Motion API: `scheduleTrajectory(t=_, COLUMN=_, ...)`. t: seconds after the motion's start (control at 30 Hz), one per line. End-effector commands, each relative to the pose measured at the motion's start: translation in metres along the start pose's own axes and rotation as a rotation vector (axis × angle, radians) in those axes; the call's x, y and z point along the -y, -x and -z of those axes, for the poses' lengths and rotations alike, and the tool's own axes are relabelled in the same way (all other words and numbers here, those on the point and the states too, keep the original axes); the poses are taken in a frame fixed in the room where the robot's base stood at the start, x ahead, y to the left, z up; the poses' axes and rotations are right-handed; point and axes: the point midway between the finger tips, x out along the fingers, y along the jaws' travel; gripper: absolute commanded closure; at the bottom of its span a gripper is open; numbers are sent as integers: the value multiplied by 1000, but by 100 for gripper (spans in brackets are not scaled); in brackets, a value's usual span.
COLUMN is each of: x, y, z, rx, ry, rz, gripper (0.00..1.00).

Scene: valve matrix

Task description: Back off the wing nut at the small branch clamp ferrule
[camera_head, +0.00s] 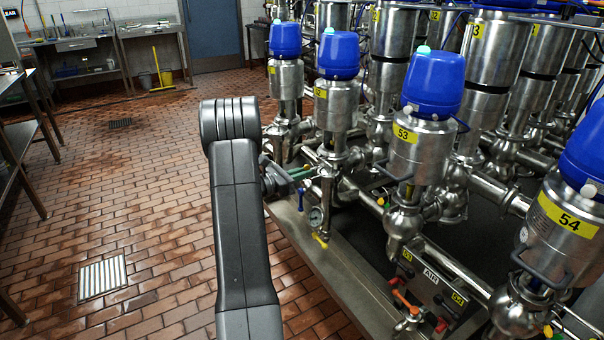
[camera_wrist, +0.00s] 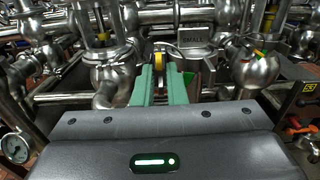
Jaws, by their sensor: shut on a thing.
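My gripper (camera_wrist: 160,78) has two green fingers that reach forward in the wrist view, close together on a small yellow-and-metal piece, the wing nut (camera_wrist: 159,60). The nut sits on the clamp at a steel pipe branch, just left of a grey tag (camera_wrist: 195,40) reading "SMALL". The fingers cover the lower part of the nut, and most of the clamp ring is hidden. In the head view my gripper (camera_head: 302,173) reaches right from behind my arm to the pipework at the near edge of the valve rows. The nut cannot be made out there.
Valve 53 (camera_head: 420,140) and valve 54 (camera_head: 560,225), both blue-capped, stand to the right. A ball-shaped valve body (camera_wrist: 255,72) is right of the fingers. The tiled floor (camera_head: 140,200) at left is mostly open.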

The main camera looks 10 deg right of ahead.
Motion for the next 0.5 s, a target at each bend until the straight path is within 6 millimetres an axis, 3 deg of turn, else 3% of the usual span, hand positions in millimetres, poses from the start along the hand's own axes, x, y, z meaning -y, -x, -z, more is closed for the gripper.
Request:
scheduleTrajectory(t=0.13, x=0, y=0, z=1, rx=0, ry=0, rz=0, gripper=100)
scheduleTrajectory(t=0.17, x=0, y=0, z=1, rx=0, ry=0, rz=0, gripper=85)
scheduleTrajectory(t=0.23, x=0, y=0, z=0, rx=0, ry=0, rz=0, gripper=72)
scheduleTrajectory(t=0.5, x=0, y=1, z=0, rx=0, ry=-1, rz=0, gripper=72)
